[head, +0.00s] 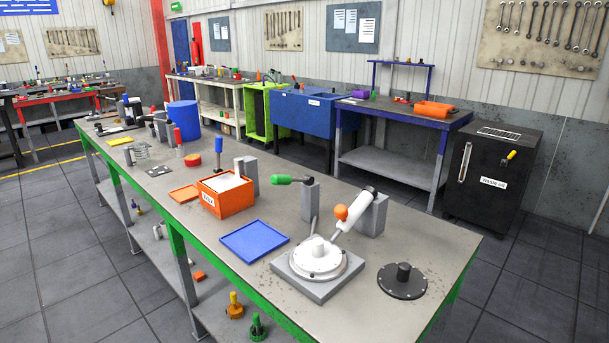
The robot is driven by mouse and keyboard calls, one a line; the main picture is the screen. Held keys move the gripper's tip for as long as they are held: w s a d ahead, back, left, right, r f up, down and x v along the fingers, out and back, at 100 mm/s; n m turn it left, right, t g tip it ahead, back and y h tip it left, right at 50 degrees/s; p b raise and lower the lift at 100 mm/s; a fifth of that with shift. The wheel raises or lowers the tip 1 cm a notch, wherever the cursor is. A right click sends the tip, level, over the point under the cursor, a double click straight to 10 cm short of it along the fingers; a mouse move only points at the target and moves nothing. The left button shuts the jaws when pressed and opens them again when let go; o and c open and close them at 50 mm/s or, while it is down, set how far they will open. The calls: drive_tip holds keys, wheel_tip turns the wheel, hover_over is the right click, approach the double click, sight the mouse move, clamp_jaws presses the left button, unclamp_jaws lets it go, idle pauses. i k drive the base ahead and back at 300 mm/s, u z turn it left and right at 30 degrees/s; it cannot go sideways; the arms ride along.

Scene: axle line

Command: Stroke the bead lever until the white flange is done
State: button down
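The white flange (318,259) lies on a square grey plate (310,278) near the front of the green-legged bench. It is round, with bolt holes around its rim and a raised hub in the middle. A white cylinder (355,212) with a dark end leans on a grey block (372,217), and its thin grey nozzle points down to the flange. An orange knob (341,212) sits at the cylinder's side; it may be the bead lever. I cannot make out any bead on the flange. My gripper is not in view.
A dark round flange (402,281) lies right of the plate. A blue tray (254,241), an orange bin (225,194) with white contents and an orange lid (184,194) lie to the left. A blue drum (184,121) stands farther back. A black cabinet (491,178) stands at right.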

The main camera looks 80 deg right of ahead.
sight(275, 179)
drive_tip(key=z, duration=0.8)
drive_tip(key=i, duration=0.85)
drive_tip(key=z, duration=1)
drive_tip(key=i, duration=0.25)
drive_tip(key=z, duration=0.2)
